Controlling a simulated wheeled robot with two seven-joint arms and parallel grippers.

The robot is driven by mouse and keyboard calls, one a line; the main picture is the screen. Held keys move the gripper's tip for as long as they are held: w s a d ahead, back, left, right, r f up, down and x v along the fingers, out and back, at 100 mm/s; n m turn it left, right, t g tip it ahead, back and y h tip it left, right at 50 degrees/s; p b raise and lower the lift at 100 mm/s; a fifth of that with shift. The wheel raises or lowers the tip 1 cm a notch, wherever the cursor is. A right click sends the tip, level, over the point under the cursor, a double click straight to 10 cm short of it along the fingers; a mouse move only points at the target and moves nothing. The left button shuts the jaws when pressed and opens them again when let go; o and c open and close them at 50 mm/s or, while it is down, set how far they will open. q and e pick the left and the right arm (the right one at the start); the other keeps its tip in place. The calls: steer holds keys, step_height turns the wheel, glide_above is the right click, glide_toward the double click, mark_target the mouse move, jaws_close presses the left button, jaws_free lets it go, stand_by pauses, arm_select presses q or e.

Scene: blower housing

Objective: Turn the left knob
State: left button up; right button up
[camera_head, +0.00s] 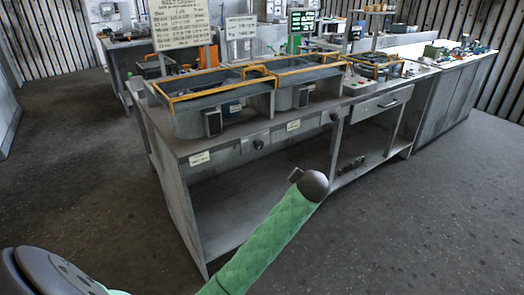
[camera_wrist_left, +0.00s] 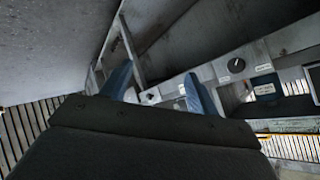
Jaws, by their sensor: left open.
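The left knob (camera_head: 258,144) is a small dark round knob on the front panel of the grey workbench (camera_head: 225,150), under the left housing. A second knob (camera_head: 334,116) sits further right on the panel. My left arm reaches toward the bench front, and its gripper is mostly hidden behind the dark wrist in the head view. In the left wrist view my left gripper (camera_wrist_left: 157,88) is open, its two bluish fingers apart and empty. One dark knob (camera_wrist_left: 236,65) shows right of the fingers and a smaller one (camera_wrist_left: 150,98) between them, further off; neither is touched.
Two grey trays with yellow rims (camera_head: 210,90) stand on the bench top. A drawer (camera_head: 380,103) is at the right, and small dark parts (camera_head: 351,164) lie on the lower shelf. Signs (camera_head: 178,22) stand behind. The floor before the bench is clear.

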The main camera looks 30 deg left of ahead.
arm_select(q)
steer(key=w+a+r+n+y, duration=0.2)
steer(key=w+a+y, duration=0.2)
steer(key=w+a, duration=0.3)
arm_select(e)
steer(key=w+a+f+t+y, duration=0.1)
steer(key=w+a+f+t, duration=0.1)
steer(key=a+f, duration=0.3)
arm_select(q)
steer(key=n+g+y, duration=0.2)
steer(key=y, duration=0.5)
glide_toward(261, 145)
steer(key=shift+a, duration=0.7)
steer(key=shift+p+x, duration=0.4)
steer(key=shift+x, duration=3.55)
arm_select(e)
step_height(261, 145, up, 6)
steer(key=w+d, duration=0.1)
steer(key=shift+w+t+y, duration=0.3)
steer(key=shift+t, duration=0.1)
arm_select(q)
steer(key=shift+w+d, duration=0.15)
steer(key=shift+c, duration=0.2)
arm_select(e)
steer(key=shift+d, duration=0.1)
arm_select(q)
steer(key=c, duration=0.9)
arm_select(e)
steer(key=shift+s+f, duration=0.1)
steer(key=shift+f, duration=0.1)
